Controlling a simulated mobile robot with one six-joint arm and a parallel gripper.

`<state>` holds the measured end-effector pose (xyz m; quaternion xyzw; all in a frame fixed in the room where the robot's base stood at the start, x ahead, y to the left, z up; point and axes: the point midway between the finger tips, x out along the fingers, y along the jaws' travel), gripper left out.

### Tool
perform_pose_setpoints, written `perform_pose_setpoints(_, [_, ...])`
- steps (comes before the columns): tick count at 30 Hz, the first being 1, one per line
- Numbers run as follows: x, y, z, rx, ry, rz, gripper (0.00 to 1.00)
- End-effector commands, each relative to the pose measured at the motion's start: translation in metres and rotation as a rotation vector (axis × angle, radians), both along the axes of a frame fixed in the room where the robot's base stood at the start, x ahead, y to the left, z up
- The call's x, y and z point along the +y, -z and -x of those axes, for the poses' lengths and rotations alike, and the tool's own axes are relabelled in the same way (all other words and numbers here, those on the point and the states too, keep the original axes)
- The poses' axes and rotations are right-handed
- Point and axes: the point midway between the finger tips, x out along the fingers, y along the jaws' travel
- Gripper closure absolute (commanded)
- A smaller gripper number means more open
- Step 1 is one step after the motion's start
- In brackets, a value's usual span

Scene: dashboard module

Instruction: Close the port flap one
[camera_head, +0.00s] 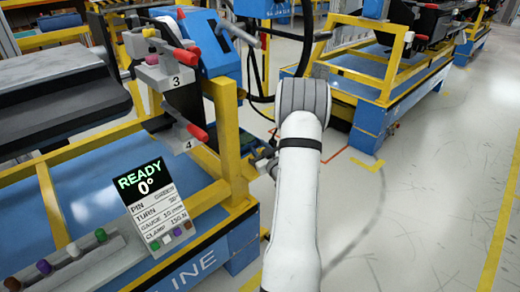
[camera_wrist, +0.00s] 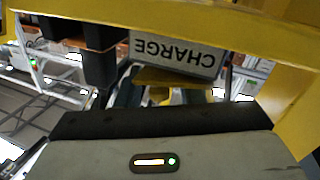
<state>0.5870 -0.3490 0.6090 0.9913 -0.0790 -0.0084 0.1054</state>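I cannot make out port flap one for certain in either view. In the wrist view an upside-down CHARGE sign (camera_wrist: 178,50) hangs under a yellow beam (camera_wrist: 160,17). A small yellow plate (camera_wrist: 165,78) sits just below the sign; I cannot tell whether it is a flap. A grey housing (camera_wrist: 230,155) with a black edge and a lit indicator fills the bottom of the wrist view; it may be my own gripper's body. No fingertips are clearly seen. In the head view my white arm reaches up the middle, and its gripper end is not clearly seen.
A workstation with a yellow frame (camera_head: 228,130), a blue box (camera_head: 210,40) and red-handled clamps (camera_head: 187,56) stands left of my arm. A display card (camera_head: 152,207) reads READY 0°. Another yellow-and-blue bench (camera_head: 375,95) is behind. The floor (camera_head: 430,190) at right is clear.

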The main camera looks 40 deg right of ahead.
Motion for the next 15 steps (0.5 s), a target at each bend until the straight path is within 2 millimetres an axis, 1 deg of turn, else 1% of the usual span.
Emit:
perform_pose_setpoints(1, [-0.0001,0.0001,0.0002,0.0,0.0,0.0,0.7])
perform_pose_setpoints(2, [-0.0001,0.0001,0.0002,0.0,0.0,0.0,0.72])
perform_pose_setpoints(12, [-0.0009,0.0002,0.0007,0.0,0.001,0.0,1.0])
perform_pose_setpoints(15, [-0.0011,0.0003,0.0009,0.001,0.002,0.0,1.0])
